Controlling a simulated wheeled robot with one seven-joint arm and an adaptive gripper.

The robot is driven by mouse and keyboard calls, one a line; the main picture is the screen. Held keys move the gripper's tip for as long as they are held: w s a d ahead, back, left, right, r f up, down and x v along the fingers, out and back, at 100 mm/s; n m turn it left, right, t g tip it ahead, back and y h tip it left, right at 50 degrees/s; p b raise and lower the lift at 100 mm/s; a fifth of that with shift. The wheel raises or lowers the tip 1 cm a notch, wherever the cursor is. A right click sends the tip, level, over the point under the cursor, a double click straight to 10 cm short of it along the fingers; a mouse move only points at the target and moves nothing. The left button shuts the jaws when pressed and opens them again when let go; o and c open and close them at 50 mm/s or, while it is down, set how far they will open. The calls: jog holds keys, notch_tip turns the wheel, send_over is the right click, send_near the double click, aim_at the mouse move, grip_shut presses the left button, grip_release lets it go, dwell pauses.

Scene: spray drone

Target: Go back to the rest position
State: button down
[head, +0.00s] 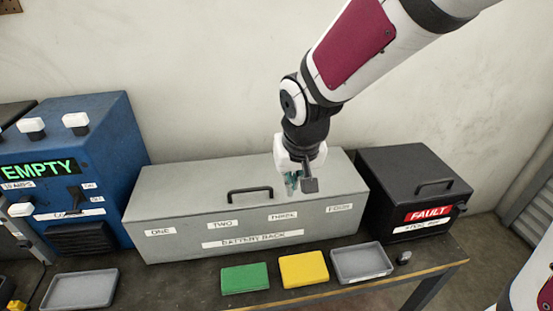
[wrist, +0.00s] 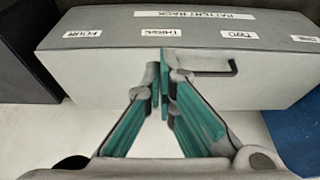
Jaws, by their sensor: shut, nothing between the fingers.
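My gripper (head: 292,182) is above the closed grey battery rack (head: 165,187), toward its right half in the head view. In the wrist view the gripper (wrist: 164,85) shows two teal-lined fingers with their tips together and nothing between them. The rack (wrist: 100,62) appears turned around behind the fingers in that view. Its front is labelled ONE, TWO, THREE and FOUR, and a dark handle (head: 250,191) sits on it. The gripper hides a small part of the lid in the head view. My arm comes down from the upper right.
A blue unit (head: 105,130) reading EMPTY stands left of the rack, and a black FAULT box (head: 400,170) stands right. Along the table front lie a grey tray (head: 80,290), a green pad (head: 245,278), a yellow pad (head: 303,269) and another grey tray (head: 361,263).

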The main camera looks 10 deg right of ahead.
jog(key=s+d+r+t, duration=0.1)
jog(key=s+d+r, duration=0.2)
jog(key=s+r, duration=0.3)
jog(key=s+d+r, duration=0.4)
jog(key=s+r, duration=0.3)
jog(key=s, duration=0.4)
jog(key=shift+s+d+r+t, duration=0.15)
jog(key=shift+s+d+t, duration=0.15)
jog(key=shift+t, duration=0.1)
